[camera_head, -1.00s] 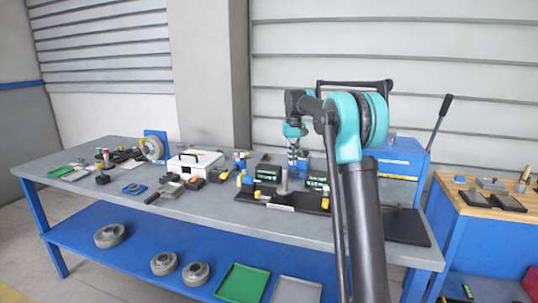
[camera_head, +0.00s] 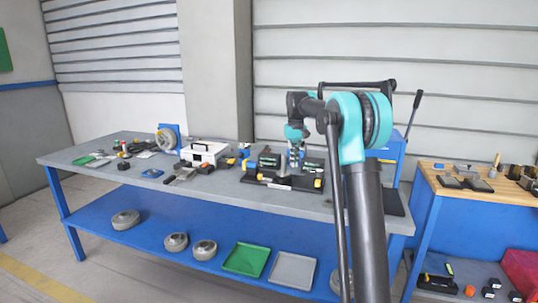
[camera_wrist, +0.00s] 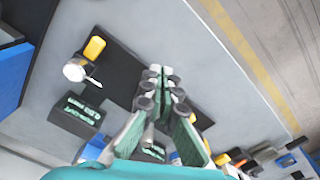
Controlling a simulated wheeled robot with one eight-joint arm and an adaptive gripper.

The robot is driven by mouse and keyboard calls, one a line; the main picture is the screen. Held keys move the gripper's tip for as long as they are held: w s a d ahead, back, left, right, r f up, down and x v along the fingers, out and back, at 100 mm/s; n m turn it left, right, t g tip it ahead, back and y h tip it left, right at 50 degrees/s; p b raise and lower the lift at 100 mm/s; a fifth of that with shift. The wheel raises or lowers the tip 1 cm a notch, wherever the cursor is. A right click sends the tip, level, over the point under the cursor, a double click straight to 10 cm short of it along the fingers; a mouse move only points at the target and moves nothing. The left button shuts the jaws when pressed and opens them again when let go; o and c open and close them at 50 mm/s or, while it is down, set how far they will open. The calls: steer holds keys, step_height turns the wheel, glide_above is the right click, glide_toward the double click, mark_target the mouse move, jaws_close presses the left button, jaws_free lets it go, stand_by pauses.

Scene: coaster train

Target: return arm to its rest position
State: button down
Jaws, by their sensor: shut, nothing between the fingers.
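My arm is raised and bent in the head view, with its teal elbow at the top. The gap between fingertips and bench cannot be told.
Dark boxes with green labels (camera_wrist: 76,116) stand beside the plate. A white case (camera_head: 204,153) and tools lie further left. Green and grey trays (camera_head: 246,259) are on the lower shelf. A wood-topped bench (camera_head: 480,192) stands right. Floor in front is clear.

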steer(key=s+d+f+t, duration=0.1)
steer(key=s+d+f, duration=0.2)
steer(key=s+f, duration=0.4)
steer(key=s+d+f+m+t, duration=0.1)
steer(key=s+f, duration=0.6)
steer(key=s, duration=1.4)
steer(key=s+d+f+m+t, duration=0.1)
steer(key=s+d+f, duration=0.3)
steer(key=s+f, duration=0.4)
steer(key=s+t, duration=0.1)
steer(key=s, duration=0.5)
steer(key=shift+s+d, duration=0.25)
steer(key=shift+d, duration=0.05)
